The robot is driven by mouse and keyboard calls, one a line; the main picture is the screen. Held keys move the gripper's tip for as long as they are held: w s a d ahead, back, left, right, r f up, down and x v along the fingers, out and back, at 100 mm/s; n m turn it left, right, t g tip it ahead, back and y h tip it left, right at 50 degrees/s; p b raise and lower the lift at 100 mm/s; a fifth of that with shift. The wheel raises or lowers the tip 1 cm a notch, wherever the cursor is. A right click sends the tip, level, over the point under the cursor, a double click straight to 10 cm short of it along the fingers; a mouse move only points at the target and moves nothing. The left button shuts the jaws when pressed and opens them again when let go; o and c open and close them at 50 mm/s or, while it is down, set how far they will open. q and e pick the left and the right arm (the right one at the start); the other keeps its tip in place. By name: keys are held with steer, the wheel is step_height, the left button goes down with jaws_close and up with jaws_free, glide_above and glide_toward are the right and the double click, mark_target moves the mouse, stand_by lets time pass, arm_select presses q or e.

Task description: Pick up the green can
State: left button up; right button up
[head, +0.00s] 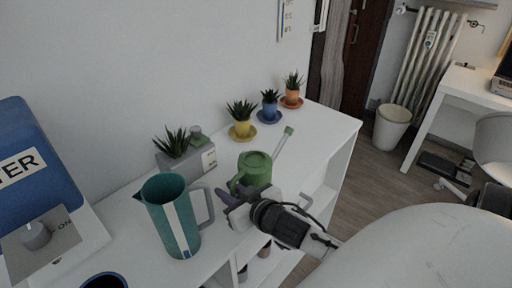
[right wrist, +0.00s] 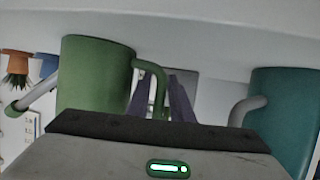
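The green can (head: 256,168) is a watering can with a long thin spout pointing to the upper right and a handle on its left side. It stands on the white shelf desk. In the right wrist view, which looks upside down, the can (right wrist: 92,75) is at left with its handle towards the middle. My right gripper (head: 226,193) is just in front of the can, near the handle. Its two dark fingers (right wrist: 160,82) are apart, and the handle appears between them in that view. I cannot tell whether they touch it. My left gripper is out of view.
A teal pitcher (head: 172,222) with a grey handle stands close left of my right gripper. A grey planter (head: 203,161) and potted plants in yellow (head: 242,130), blue (head: 270,112) and orange (head: 291,98) pots line the wall. The desk's right end (head: 337,124) is clear.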

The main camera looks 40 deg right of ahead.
steer(key=shift+w+f, duration=0.25)
steer(key=shift+w, duration=0.4)
jaws_close()
steer(key=shift+r, duration=0.15)
